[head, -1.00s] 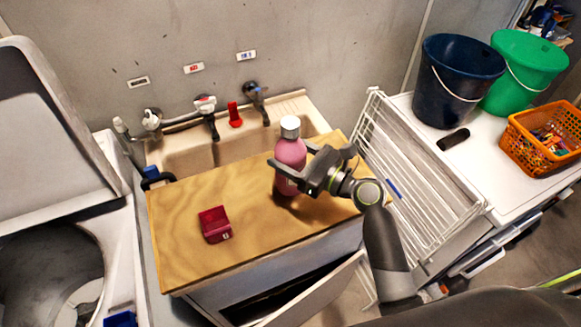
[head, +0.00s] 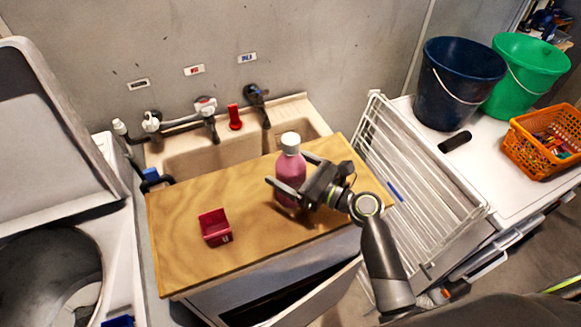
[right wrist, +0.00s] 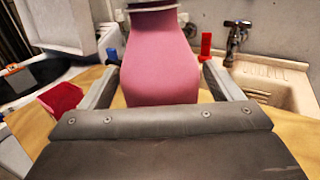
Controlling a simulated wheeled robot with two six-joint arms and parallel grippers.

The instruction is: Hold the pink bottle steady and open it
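The pink bottle (head: 291,174) with a white cap (head: 290,140) stands upright on the wooden board (head: 180,262), near its right side. My right gripper (head: 288,168) reaches in from the right with its fingers on either side of the bottle's body, below the cap. In the right wrist view, the bottle (right wrist: 160,62) is between the two fingers, with slim gaps at its sides, so the gripper looks open around it. The cap is out of the top of that view. My left gripper is not in view.
A red open box (head: 215,228) lies on the board, left of the bottle. The sink (head: 190,158) with taps is behind. A white drying rack (head: 410,190) stands right, beside a white top with a dark bucket (head: 455,85), a green bucket (head: 525,75) and an orange basket (head: 540,150).

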